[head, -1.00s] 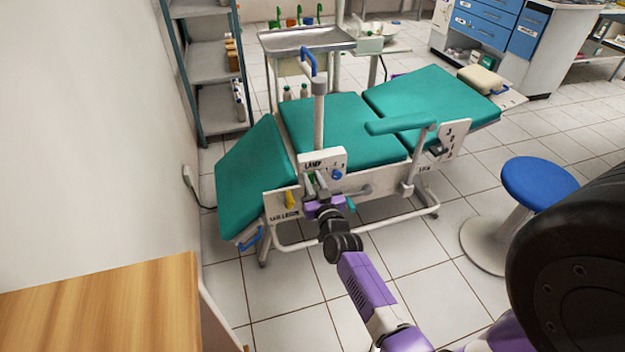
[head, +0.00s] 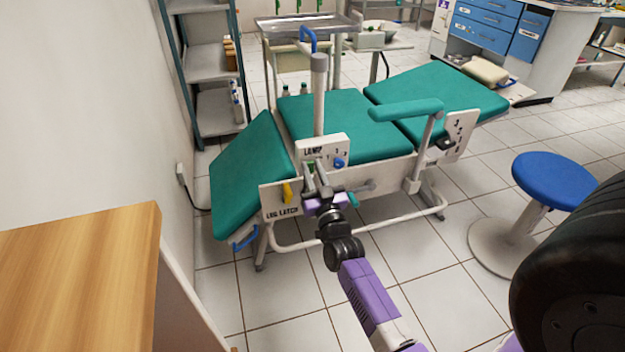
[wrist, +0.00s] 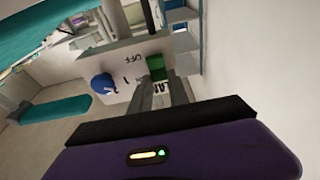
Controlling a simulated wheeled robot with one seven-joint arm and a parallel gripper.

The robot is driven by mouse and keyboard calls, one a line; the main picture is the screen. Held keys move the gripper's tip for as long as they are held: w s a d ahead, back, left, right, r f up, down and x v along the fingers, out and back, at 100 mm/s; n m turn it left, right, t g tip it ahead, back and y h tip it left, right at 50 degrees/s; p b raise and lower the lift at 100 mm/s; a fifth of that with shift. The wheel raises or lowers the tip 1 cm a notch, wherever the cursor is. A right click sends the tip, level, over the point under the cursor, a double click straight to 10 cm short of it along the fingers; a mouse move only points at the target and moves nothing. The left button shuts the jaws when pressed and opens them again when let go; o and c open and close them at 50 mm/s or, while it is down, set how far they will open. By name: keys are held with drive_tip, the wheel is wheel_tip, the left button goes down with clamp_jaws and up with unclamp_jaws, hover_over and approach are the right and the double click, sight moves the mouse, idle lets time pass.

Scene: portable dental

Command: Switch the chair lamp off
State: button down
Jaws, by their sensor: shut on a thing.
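The white lamp panel (head: 322,147), marked LAMP, is on the near side of the green dental chair (head: 345,125). It carries a blue knob (head: 340,162), which also shows in the wrist view (wrist: 102,84) with OFF and number marks near it. A small green part (wrist: 156,67) is on the panel beside the knob. My gripper (head: 311,171) is at the panel's lower left. In the wrist view its fingers (wrist: 168,82) are shut at the green part, apart from the blue knob. The fingertips partly hide the LAMP lettering and the exact contact.
A yellow leg latch handle (head: 287,192) is just left of my gripper. A post (head: 319,100) with a blue handle rises behind the panel. A blue stool (head: 552,182) stands right, a wooden top (head: 80,275) at near left. Floor between is clear.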

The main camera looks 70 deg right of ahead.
drive_tip(key=shift+f+t+h+b, duration=0.5)
drive_tip(key=shift+f+h+b, duration=0.1)
drive_tip(key=shift+b, duration=2.05)
drive_tip(key=shift+s+r+t+b, duration=0.1)
drive_tip(key=shift+r+t+b, duration=0.15)
drive_tip(key=shift+b, duration=0.35)
drive_tip(key=c, duration=1.2)
unclamp_jaws()
drive_tip(key=shift+c, duration=0.2)
drive_tip(key=p+v, duration=0.2)
drive_tip(key=v, duration=0.6)
